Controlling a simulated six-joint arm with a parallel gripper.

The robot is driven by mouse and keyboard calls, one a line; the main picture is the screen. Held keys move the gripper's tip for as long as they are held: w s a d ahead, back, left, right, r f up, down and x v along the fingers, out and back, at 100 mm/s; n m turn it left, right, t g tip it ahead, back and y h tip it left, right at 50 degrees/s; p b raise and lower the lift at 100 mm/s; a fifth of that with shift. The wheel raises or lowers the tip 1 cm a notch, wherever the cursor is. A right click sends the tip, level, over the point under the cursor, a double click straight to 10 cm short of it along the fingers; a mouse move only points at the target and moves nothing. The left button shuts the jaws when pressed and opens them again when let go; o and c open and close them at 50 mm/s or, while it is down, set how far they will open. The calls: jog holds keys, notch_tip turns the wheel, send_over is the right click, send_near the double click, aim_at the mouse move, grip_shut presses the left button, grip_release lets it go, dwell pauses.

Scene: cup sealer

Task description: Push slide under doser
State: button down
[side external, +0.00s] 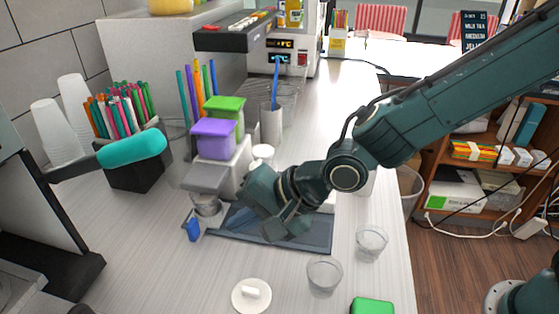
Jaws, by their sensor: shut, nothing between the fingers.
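The doser (222,170) is a pale block topped with a purple box and a green box, left of centre. A grey ledge juts from its front. A dark flat plate (318,243), which looks like the slide or its track, lies on the counter to the right of the doser's front. My gripper (276,232) is shut and empty, low over this plate. I cannot tell whether it touches the plate. My gripper and wrist hide part of the plate. A small clear cup (207,205) stands just below the grey ledge, left of my gripper.
A blue tab (192,228) is at the plate's left end. Two clear cups (324,275) (371,241) and a white lid (251,295) stand in front. A teal-handled lever (132,149) and a straw holder (138,165) are left.

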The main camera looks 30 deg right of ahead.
jog(key=v, duration=0.7)
jog(key=shift+d+r, duration=0.1)
jog(key=s+d+r+n+h, duration=0.2)
jog(key=d+r, duration=0.1)
jog(key=d, duration=0.5)
jog(key=s+d+r+n+h, duration=0.1)
jog(key=s+d+r+n, duration=0.15)
jog(key=d, duration=0.65)
jog(key=s+d+n+g+h, duration=0.1)
jog(key=s+d+n+h, duration=0.2)
jog(key=s+d, duration=0.9)
jog(key=shift+s+d+r+n+h, duration=0.3)
jog(key=shift+s+r+n, duration=0.15)
jog(key=shift+n, duration=0.3)
